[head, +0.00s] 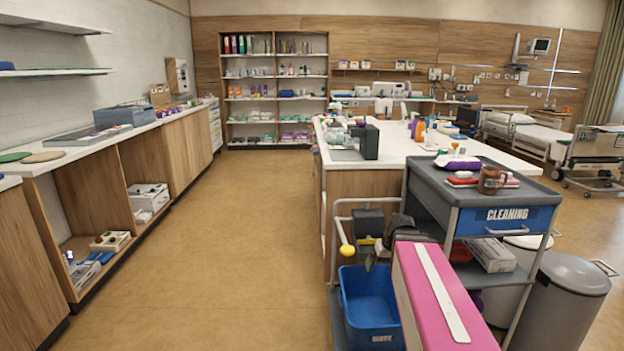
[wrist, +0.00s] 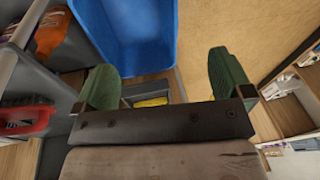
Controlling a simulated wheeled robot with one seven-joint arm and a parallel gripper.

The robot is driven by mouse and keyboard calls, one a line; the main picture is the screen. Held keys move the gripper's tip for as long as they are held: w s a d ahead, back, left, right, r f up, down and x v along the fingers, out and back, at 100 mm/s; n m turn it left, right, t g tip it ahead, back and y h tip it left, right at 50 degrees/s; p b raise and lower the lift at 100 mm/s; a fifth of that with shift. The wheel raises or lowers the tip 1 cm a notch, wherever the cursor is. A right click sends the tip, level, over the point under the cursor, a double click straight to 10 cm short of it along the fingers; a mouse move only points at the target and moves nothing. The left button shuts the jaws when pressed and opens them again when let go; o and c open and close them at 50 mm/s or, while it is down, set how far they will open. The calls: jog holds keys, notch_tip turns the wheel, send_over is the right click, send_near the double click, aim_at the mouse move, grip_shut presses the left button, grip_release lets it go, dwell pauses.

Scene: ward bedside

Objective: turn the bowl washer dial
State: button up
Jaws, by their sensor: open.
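I cannot make out a bowl washer or its dial in either view. My gripper (wrist: 165,78) shows in the wrist view with its two green fingers spread wide apart and nothing between them. A blue bin (wrist: 135,30) lies beyond the fingers in that view. In the head view my gripper is low at the right of centre, beside the cleaning cart (head: 505,227) and above the blue bin (head: 370,300). It is partly hidden there by my own arm.
The grey cart carries a brown jar (head: 490,180) and other supplies. Grey lidded bins (head: 572,300) stand right of it. A white-topped island (head: 400,160) with a black boxy machine (head: 365,141) is behind. The left counter (head: 100,143) runs along the wall; the aisle floor (head: 220,230) is clear.

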jog(key=s+a+f+h, duration=0.1)
jog(key=s+a+f, duration=0.1)
jog(key=f, duration=0.3)
jog(key=s+a+f+m+g, duration=0.1)
jog(key=s+a+f, duration=0.2)
jog(key=s+f, duration=0.1)
jog(key=shift+s+f+h, duration=0.4)
jog(key=shift+s, duration=0.15)
jog(key=shift+s+a+f+g, duration=0.15)
jog(key=shift+s+f+g, duration=0.15)
jog(key=shift+f, duration=0.1)
jog(key=c, duration=0.5)
